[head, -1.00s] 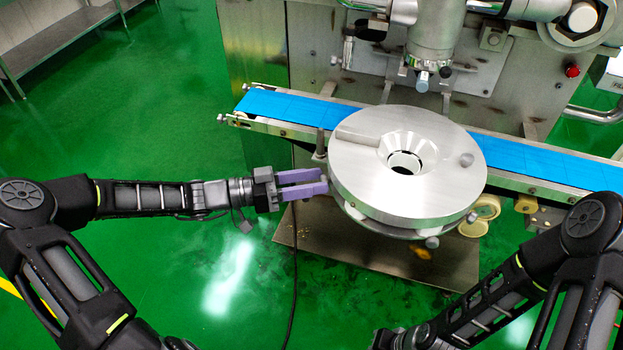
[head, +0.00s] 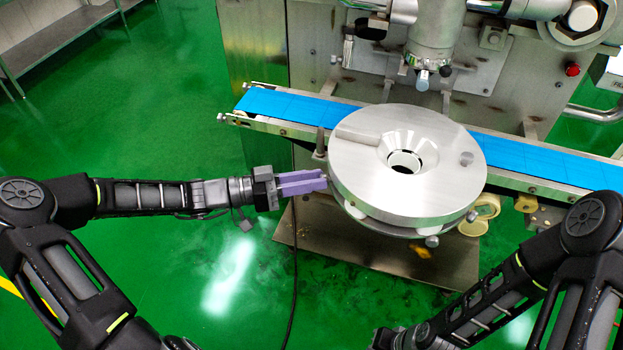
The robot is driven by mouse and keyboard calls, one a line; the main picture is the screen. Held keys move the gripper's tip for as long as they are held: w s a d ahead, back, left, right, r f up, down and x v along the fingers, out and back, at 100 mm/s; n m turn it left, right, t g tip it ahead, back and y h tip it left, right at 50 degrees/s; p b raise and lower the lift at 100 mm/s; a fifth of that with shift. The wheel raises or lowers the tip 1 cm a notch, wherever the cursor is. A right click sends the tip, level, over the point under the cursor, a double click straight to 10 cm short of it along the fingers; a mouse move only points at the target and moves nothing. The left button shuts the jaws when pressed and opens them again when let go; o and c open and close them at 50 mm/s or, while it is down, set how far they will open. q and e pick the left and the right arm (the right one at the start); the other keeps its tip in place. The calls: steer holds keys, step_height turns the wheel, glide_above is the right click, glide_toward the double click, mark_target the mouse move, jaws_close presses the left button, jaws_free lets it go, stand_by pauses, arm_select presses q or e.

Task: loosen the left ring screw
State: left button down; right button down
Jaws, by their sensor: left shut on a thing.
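A large round silver ring plate (head: 400,195) with a central funnel hole sits in front of the conveyor. My left gripper (head: 322,180) is at the ring's left edge, its purple fingers close together and pointing right. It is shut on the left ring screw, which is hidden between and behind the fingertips. Another ring screw (head: 432,241) shows under the ring's front right edge. My right arm comes in from the lower right, and its gripper is not clearly visible at the bottom edge.
A blue conveyor belt (head: 290,105) runs behind the ring. A small upright post (head: 320,142) stands just above my left fingers. The machine's nozzle (head: 423,80) hangs above and behind the ring. A black cable (head: 294,265) hangs below my left gripper.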

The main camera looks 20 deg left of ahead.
arm_select(q)
steer(key=shift+n, duration=0.4)
steer(key=shift+s+f+n+p, duration=0.15)
steer(key=shift+n+p, duration=1.5)
steer(key=shift+n, duration=4.2)
steer(key=shift+w+f+n+p, duration=0.1)
steer(key=shift+n+p, duration=1.55)
steer(key=shift+n, duration=4.25)
steer(key=shift+s+f+n+p, duration=0.15)
steer(key=shift+n+p, duration=1.5)
steer(key=shift+n, duration=4.2)
steer(key=c, duration=1.2)
jaws_free()
steer(key=shift+w, duration=0.1)
